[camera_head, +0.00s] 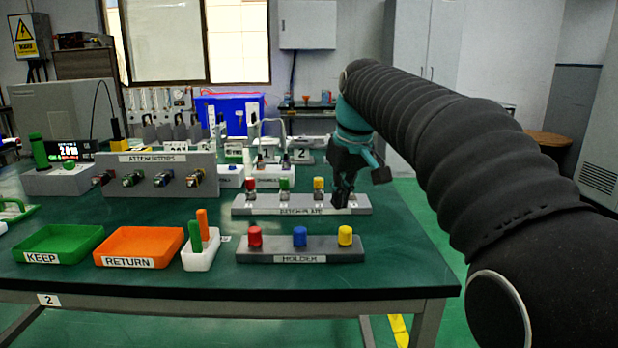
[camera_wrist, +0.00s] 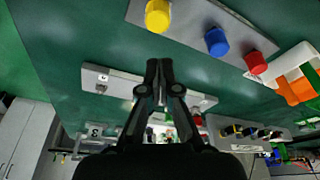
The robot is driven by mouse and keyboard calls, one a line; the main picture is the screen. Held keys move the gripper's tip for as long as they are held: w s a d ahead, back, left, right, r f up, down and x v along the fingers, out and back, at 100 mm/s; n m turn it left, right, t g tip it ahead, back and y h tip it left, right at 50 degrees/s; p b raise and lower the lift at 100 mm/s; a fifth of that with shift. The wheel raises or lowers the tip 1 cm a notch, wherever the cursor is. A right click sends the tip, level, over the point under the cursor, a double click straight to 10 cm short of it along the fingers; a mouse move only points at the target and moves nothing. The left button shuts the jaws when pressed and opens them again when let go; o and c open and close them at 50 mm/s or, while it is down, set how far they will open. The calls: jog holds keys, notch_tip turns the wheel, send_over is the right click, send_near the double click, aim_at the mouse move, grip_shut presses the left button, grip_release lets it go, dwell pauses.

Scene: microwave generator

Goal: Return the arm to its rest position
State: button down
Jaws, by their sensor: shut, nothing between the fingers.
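My arm (camera_head: 440,130) reaches in from the right of the head view, in a black ribbed sleeve. My gripper (camera_head: 343,200) points down at the right end of the back strip (camera_head: 270,208), over the green bench. From the head view I cannot tell whether it touches the strip. In the wrist view my gripper (camera_wrist: 160,75) has its fingertips together and holds nothing. The back strip also shows in the wrist view (camera_wrist: 118,82), partly hidden behind the fingers.
The holder (camera_head: 270,250) with red, blue and yellow caps stands at the bench's front. Green KEEP (camera_head: 85,230) and orange RETURN (camera_head: 180,232) trays are left. The attenuators panel (camera_head: 160,158) stands behind. Open floor lies right of the bench.

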jog(key=s+d+f+m+t, duration=0.1)
jog(key=s+d+f+m, duration=0.1)
jog(key=s+f, duration=0.4)
jog(key=s+d+f+m+t+h, duration=0.1)
jog(key=s+d+f, duration=0.3)
jog(key=s, duration=0.8)
jog(key=s+d+f+m+t, duration=0.1)
jog(key=s+d+f+m, duration=0.1)
jog(key=s+f, duration=0.5)
jog(key=s+d, duration=0.1)
jog(key=s, duration=0.2)
jog(key=shift+d+f+m, duration=0.3)
jog(key=shift+f, duration=0.05)
jog(key=c, duration=1.9)
grip_release()
